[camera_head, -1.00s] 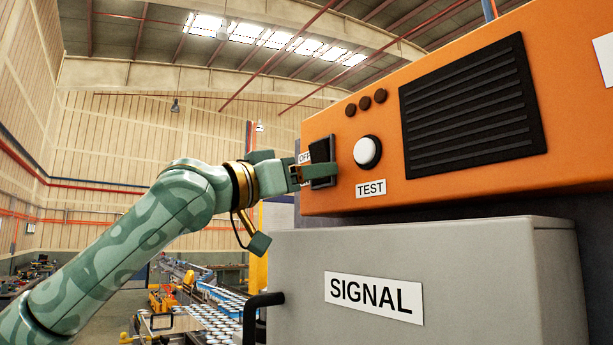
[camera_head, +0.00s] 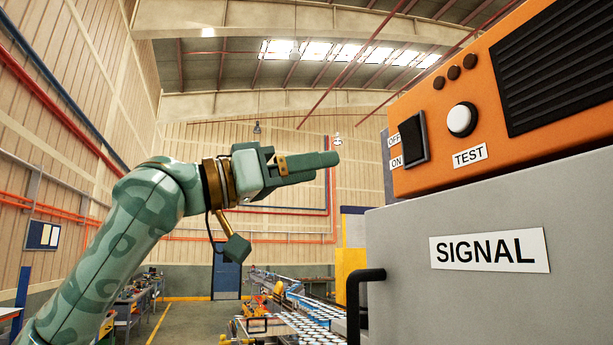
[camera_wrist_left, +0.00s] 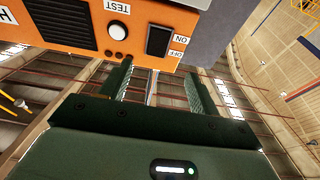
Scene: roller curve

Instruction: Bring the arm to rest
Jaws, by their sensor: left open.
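My left gripper (camera_head: 310,165) is up in the air at the centre of the head view, on a green patterned arm from the left. It is apart from the orange box (camera_head: 440,110) and to the left of its rocker switch (camera_head: 411,139), marked OFF and ON. In the left wrist view its two fingers (camera_wrist_left: 160,88) are spread with nothing between them. The rocker switch (camera_wrist_left: 159,40) also shows there, beyond the fingers. My right gripper is in neither view.
A white TEST button (camera_head: 461,120) and a dark grille are on the orange box. Below it stands a grey SIGNAL cabinet (camera_head: 400,235) with a black handle (camera_head: 358,300). A conveyor (camera_head: 305,315) lies farther back. Free air surrounds the left arm.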

